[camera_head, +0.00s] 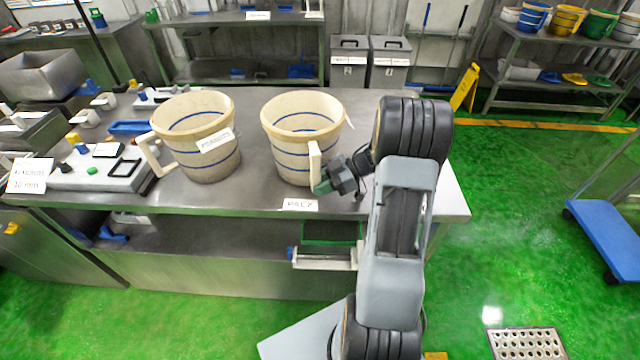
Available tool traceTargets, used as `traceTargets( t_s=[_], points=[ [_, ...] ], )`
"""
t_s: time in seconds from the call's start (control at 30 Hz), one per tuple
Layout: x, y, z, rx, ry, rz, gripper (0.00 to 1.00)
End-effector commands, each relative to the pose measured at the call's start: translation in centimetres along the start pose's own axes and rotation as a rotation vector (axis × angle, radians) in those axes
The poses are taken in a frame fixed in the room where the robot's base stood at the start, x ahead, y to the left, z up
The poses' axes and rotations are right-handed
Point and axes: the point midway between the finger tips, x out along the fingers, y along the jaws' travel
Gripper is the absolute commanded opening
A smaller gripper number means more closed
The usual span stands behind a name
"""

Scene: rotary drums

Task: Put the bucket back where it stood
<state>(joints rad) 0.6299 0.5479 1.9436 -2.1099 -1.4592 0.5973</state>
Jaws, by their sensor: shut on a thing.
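Two cream buckets with dark and blue bands stand upright on the steel table (455,204). The right bucket (288,148) is behind a label reading "PACK" (300,204), with its white handle toward me. My gripper (322,184) is at that handle and shut on it, at the bucket's lower right front. The bucket looks to be on or just above the tabletop; I cannot tell which. The left bucket (207,160) has a paper tag and its handle points left. The fingertips are partly hidden by the gripper body.
A tray with small parts (95,170) and a sign (30,175) lie on the table's left. A narrow gap separates the two buckets. The tabletop behind them is mostly clear. A yellow floor sign (465,88) and a blue trolley (610,225) stand on the right.

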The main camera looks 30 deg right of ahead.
Motion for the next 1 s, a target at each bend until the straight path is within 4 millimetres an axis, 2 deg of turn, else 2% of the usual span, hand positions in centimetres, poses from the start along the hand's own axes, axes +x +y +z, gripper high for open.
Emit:
traceTargets(
  t_s=[0.77, 0.8, 1.0],
  points=[
    [0.7, -0.2, 1.4, 0.004, -0.001, -0.003, 0.0],
    [0.7, -0.2, 1.4, 0.004, -0.001, -0.003, 0.24],
    [0.7, -0.2, 1.5, 0.005, -0.002, -0.003, 0.43]
  ],
)
